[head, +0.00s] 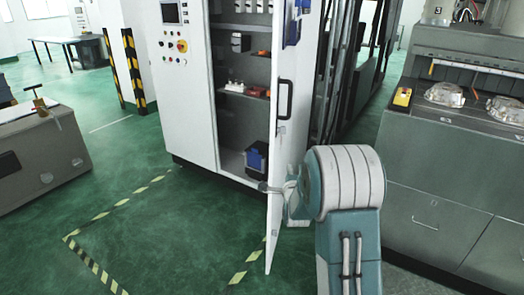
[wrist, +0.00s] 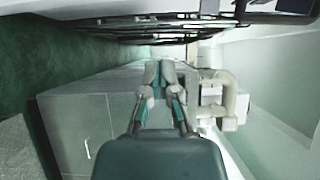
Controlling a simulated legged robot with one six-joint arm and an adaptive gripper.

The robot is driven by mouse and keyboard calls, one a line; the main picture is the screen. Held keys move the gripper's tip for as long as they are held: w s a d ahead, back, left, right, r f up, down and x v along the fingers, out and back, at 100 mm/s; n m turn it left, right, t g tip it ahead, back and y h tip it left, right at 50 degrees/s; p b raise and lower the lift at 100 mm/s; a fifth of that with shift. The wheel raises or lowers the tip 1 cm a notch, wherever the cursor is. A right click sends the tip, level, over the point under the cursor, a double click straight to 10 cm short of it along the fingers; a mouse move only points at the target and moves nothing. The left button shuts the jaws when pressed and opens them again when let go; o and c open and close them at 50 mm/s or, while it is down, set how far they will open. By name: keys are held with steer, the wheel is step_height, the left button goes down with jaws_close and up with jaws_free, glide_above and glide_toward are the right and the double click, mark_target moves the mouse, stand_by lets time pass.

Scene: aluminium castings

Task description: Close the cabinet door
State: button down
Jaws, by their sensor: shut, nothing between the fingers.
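The cabinet (head: 187,100) is a tall white unit left of centre in the head view. Its door (head: 287,60) stands wide open, with a dark handle (head: 285,99) on it, and the shelves inside are exposed. My gripper (head: 266,187) is at the lower part of the door, overlapping it in the picture; whether it touches the door I cannot tell. My arm comes in from the lower right and hides part of the door's surroundings. In the wrist view, my gripper's fingers (wrist: 159,70) are drawn together with nothing between them.
Inside are shelves with small devices and a blue and black box (head: 256,160). A grey workbench (head: 440,150) with metal castings (head: 445,94) stands at right. A grey box-like bench (head: 45,150) is at left. Green floor (head: 160,235) with striped tape is clear before the cabinet.

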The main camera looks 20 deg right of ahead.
steer(key=w+d, duration=0.4)
glide_toward(277, 144)
steer(key=d+x, duration=0.1)
steer(key=x, duration=0.2)
steer(key=shift+w+a+r, duration=0.1)
steer(key=shift+a+r, duration=0.1)
steer(key=shift+a, duration=0.35)
steer(key=shift+w, duration=0.1)
